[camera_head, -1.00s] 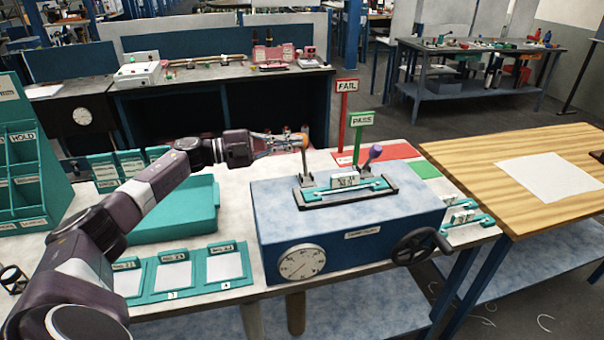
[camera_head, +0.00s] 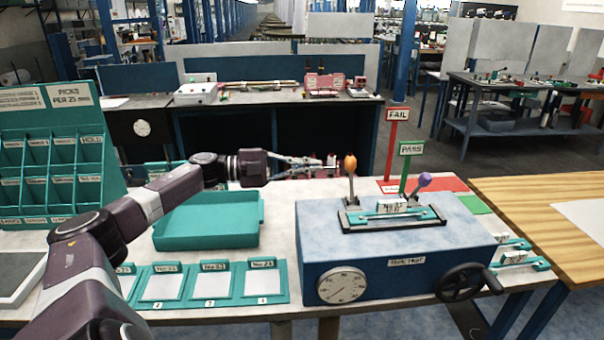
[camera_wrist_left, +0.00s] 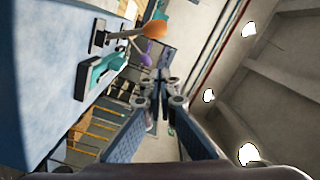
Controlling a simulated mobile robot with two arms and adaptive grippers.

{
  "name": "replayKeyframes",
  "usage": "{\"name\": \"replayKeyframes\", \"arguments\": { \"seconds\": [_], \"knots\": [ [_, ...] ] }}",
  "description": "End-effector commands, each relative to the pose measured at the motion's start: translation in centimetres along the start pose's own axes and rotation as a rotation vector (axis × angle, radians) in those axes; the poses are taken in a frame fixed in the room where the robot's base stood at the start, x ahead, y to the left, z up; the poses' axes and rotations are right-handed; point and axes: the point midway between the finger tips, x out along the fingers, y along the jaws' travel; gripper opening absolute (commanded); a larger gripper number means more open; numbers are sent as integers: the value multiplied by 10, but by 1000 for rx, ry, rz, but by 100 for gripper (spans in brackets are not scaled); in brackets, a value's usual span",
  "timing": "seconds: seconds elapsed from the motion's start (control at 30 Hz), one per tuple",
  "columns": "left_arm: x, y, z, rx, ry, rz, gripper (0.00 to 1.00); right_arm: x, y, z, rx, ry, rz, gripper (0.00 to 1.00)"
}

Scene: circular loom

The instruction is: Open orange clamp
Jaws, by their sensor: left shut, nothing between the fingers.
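The orange clamp (camera_head: 350,165) is an upright lever with an orange knob at the left end of the teal fixture (camera_head: 392,217) on the blue test box (camera_head: 330,254). My left gripper (camera_head: 334,164) is shut and empty, just left of the orange knob at about its height. In the left wrist view, the orange knob (camera_wrist_left: 154,29) is above and left of my shut fingertips (camera_wrist_left: 160,84), with a gap between. A purple-knobbed lever (camera_head: 424,180) stands at the fixture's right end. My right gripper is not in view.
A teal tray (camera_head: 208,240) lies left of the box. Labelled teal card holders (camera_head: 213,283) line the front edge. FAIL (camera_head: 397,115) and PASS (camera_head: 411,149) signs stand behind the box. A black handwheel (camera_head: 464,283) projects from its front right.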

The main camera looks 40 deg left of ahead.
Motion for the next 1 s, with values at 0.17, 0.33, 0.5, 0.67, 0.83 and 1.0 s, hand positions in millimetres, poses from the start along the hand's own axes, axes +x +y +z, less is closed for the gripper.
{"name": "replayKeyframes", "arguments": {
  "seconds": [0.17,0.33,0.5,0.67,0.83,1.0],
  "knots": [
    [-16,2,1,0,-1,2,0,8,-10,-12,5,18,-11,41],
    [-21,0,0,1,1,0,0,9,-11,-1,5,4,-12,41],
    [-21,-1,-1,0,2,0,0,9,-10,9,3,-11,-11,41],
    [-21,-1,-1,1,2,0,0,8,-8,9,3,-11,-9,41],
    [-21,-1,-1,1,2,0,0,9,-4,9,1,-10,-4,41],
    [-21,-5,-2,1,2,0,0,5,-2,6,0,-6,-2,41]
  ]
}}
